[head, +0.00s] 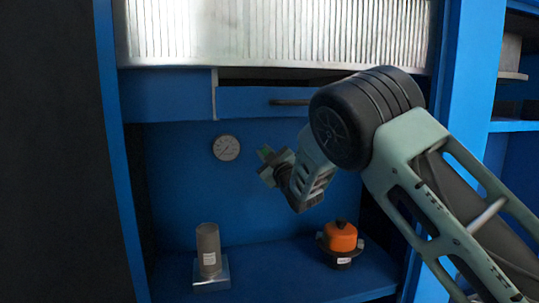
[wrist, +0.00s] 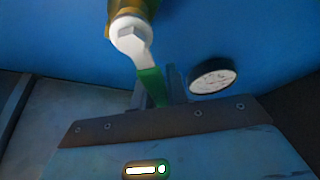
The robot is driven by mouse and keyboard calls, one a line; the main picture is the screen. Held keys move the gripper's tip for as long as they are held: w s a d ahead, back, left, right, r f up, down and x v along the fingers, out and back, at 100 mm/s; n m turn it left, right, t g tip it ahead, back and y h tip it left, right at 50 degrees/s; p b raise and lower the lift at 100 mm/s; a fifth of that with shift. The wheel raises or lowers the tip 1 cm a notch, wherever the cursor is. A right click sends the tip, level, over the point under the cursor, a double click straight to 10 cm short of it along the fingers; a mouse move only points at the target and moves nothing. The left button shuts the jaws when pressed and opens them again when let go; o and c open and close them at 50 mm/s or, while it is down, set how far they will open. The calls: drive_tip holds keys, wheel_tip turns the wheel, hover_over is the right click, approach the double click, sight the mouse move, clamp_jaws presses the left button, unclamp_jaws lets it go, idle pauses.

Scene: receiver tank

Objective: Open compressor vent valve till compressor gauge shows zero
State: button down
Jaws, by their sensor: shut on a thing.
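The compressor gauge (head: 226,148) is a round white dial on the blue back panel in the head view; its reading is too small to tell. It also shows at a slant in the wrist view (wrist: 213,79). The vent valve (wrist: 132,38) has a brass body and a white metal lever with a green handle (wrist: 150,84). My gripper (wrist: 158,90) is shut on the green handle, its fingers on both sides of it. In the head view my gripper (head: 268,166) is right of the gauge, and the valve body is mostly hidden behind it.
A grey cylinder (head: 208,248) on a metal base stands on the blue shelf at the left. An orange-topped device (head: 340,237) stands at the right, below my arm. A blue drawer (head: 260,101) with a dark handle is above. Blue side posts frame the bay.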

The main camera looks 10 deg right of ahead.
wheel_tip(320, 180, down, 6)
drive_tip(key=a+n+g+y+b, duration=0.1)
drive_tip(key=n+g, duration=0.3)
drive_tip(key=n, duration=0.7)
drive_tip(key=shift+a+b, duration=0.9)
drive_tip(key=c, duration=1.4)
unclamp_jaws()
drive_tip(key=shift+r, duration=0.1)
drive_tip(key=v, duration=1.7)
drive_tip(key=shift+s+d, duration=0.2)
drive_tip(key=shift+d, duration=0.05)
